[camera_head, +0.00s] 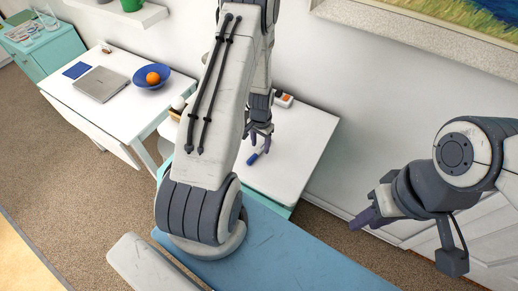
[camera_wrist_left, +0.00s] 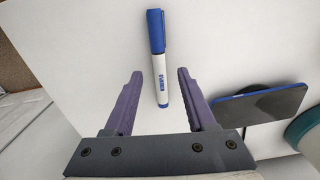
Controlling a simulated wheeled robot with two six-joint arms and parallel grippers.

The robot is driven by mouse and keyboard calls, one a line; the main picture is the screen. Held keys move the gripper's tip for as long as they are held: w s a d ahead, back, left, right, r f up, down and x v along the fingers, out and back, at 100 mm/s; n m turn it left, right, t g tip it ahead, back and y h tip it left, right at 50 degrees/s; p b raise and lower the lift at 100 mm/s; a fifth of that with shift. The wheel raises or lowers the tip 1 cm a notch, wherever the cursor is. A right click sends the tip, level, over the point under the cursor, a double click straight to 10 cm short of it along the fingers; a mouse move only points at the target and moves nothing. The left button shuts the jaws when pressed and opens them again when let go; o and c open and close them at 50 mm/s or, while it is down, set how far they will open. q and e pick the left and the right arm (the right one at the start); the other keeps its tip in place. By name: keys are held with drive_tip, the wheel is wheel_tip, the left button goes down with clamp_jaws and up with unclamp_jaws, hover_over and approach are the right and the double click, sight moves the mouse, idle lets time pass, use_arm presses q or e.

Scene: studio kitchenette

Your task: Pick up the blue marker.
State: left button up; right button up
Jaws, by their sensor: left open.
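The blue marker (camera_wrist_left: 161,75) has a white body and a blue cap, and lies on a white tabletop. In the left wrist view it lies lengthwise between the fingertips of my left gripper (camera_wrist_left: 158,72) and reaches beyond them, with clear gaps on both sides. The left gripper is open and empty.
In the left wrist view a dark blue-edged slab (camera_wrist_left: 265,106) and a teal round object (camera_wrist_left: 307,130) are right of the gripper. A white-and-orange item (camera_head: 284,99) sits at the table's back. Another white table holds a laptop (camera_head: 101,84) and a blue bowl (camera_head: 151,83).

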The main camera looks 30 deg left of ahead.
use_arm(q)
drive_tip(key=shift+f, duration=0.75)
drive_tip(key=shift+c, duration=0.3)
clamp_jaws()
drive_tip(key=shift+r, duration=0.2)
